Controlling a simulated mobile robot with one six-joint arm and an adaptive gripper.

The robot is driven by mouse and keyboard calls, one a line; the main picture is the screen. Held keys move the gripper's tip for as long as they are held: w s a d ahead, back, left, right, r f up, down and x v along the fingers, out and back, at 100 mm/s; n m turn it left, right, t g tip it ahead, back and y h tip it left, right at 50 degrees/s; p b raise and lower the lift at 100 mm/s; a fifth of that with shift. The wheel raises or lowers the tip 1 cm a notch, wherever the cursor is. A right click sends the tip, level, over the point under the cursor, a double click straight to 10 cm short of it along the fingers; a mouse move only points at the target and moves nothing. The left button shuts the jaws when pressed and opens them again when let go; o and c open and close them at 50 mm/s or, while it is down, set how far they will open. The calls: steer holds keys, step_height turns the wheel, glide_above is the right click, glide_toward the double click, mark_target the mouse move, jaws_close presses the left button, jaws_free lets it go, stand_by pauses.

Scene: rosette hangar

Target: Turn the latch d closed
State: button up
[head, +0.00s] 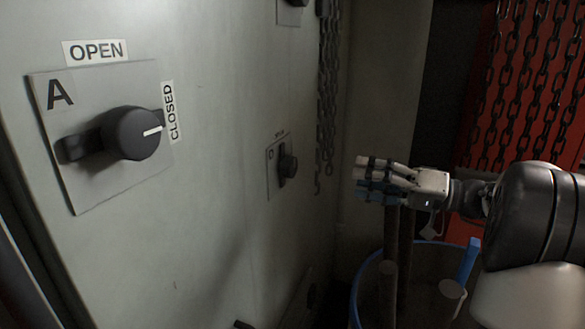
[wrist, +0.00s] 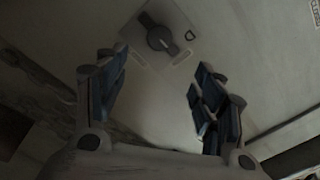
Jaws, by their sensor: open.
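Latch D (head: 288,166) is a dark round knob with a bar handle on a square plate, on the pale panel. In the head view its bar looks roughly upright; the small label above the plate is too small to read. In the wrist view latch D (wrist: 160,39) is at the top middle, with the letter D beside it and its bar slanting from upper left to lower right. My gripper (head: 364,179) is open and empty, to the right of the latch and apart from the panel. In the wrist view the fingers (wrist: 160,68) are spread, with the latch beyond them.
Latch A (head: 132,133) is large at the left, its white mark toward the CLOSED label (head: 173,112); an OPEN label (head: 95,51) is above. Chains (head: 328,90) hang along the panel's right edge. A blue-rimmed bin (head: 358,290) with upright poles (head: 389,270) stands below my gripper.

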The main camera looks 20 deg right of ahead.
mark_target(294, 168)
steer(key=b+x, duration=0.1)
steer(key=x, duration=1.4)
steer(key=shift+w+a+f, duration=0.1)
steer(key=shift+w+a, duration=0.15)
steer(key=shift+w, duration=0.05)
steer(key=c, duration=1.1)
